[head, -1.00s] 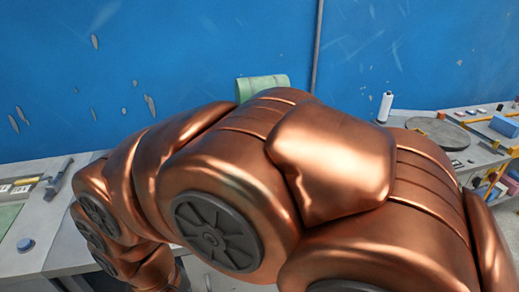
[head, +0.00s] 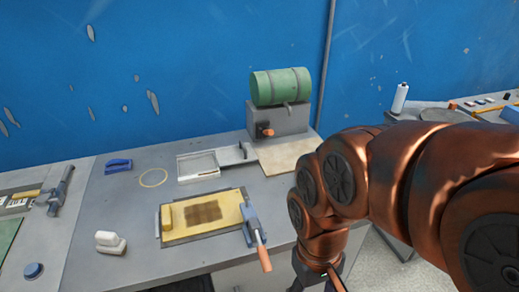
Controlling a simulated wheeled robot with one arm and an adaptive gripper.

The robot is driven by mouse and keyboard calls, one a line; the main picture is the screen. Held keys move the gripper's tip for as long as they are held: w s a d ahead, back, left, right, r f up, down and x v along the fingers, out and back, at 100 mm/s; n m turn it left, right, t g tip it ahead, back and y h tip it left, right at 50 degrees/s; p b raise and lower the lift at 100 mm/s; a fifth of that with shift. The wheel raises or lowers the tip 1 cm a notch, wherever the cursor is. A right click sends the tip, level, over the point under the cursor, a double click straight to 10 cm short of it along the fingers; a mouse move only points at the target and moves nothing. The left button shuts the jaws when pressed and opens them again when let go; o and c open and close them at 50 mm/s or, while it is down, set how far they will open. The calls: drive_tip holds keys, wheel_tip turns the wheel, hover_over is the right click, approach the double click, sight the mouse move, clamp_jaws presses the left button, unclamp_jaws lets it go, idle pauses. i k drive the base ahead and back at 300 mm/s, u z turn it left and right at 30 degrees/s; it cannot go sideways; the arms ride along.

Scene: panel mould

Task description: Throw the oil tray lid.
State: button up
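A shallow pale tray (head: 198,175) lies on the grey bench in the head view; I take it for the oil tray. A grey flat plate (head: 232,157) adjoins its right side and may be its lid; I cannot tell for sure. My gripper (head: 318,284) is at the bottom edge, right of the bench front, pointing down. Only its dark upper part shows; its fingertips are cut off by the frame. It is well apart from the tray.
A green drum (head: 281,86) rests on a grey stand with an orange-handled tap. A yellow panel (head: 225,222) with a brown patch lies in front, beside an orange-handled clamp (head: 257,238). A blue tool (head: 118,165), thin ring (head: 153,178) and white block (head: 110,243) lie left.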

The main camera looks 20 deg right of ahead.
sight(241, 154)
drive_tip(key=z, duration=0.5)
drive_tip(key=i, duration=0.4)
drive_tip(key=u, duration=1.8)
